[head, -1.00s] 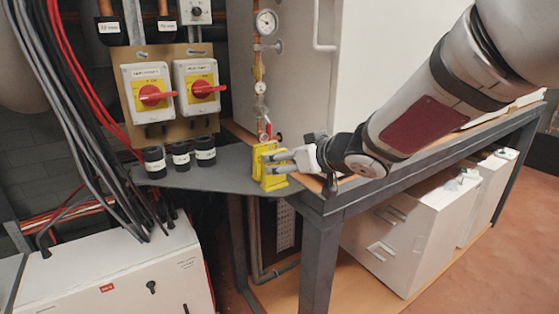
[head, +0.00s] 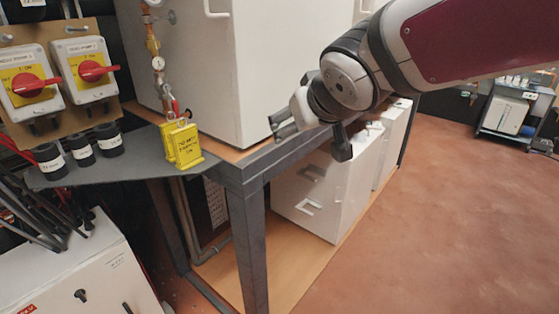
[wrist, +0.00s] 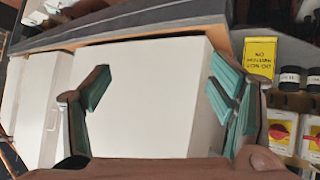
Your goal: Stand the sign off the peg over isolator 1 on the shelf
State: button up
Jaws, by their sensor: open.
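The yellow sign (head: 187,146), with dark lettering, stands upright like a folded tent on the grey shelf (head: 125,165), near its right end. It also shows in the wrist view (wrist: 260,57), at the upper right. My gripper (head: 283,124) is to the right of the sign, clear of it, in front of the white cabinet. In the wrist view my gripper (wrist: 160,90) is open, with nothing between its teal-padded fingers. Two isolators with red handles, a left one (head: 29,88) and a right one (head: 92,71), are on the board; I cannot read which is number 1.
Several black round items (head: 82,151) stand on the shelf left of the sign. A pipe with a gauge (head: 158,64) rises behind the sign. The large white cabinet (head: 235,75) stands behind the grey frame (head: 250,172). Open floor (head: 430,220) lies to the right.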

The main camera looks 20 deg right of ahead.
jog(key=s+f+g, duration=0.2)
jog(key=s, duration=0.7)
jog(key=s+f+m+g+y, duration=0.1)
jog(key=s+f+g, duration=0.1)
jog(key=s, duration=0.8)
jog(key=shift+s+a+f+g, duration=0.2)
jog(key=shift+a+f+g, duration=0.1)
jog(key=shift+g, duration=0.2)
jog(key=w+f+b, duration=0.2)
jog(key=w+b, duration=0.1)
jog(key=shift+w+f, duration=0.15)
jog(key=shift+f, duration=0.25)
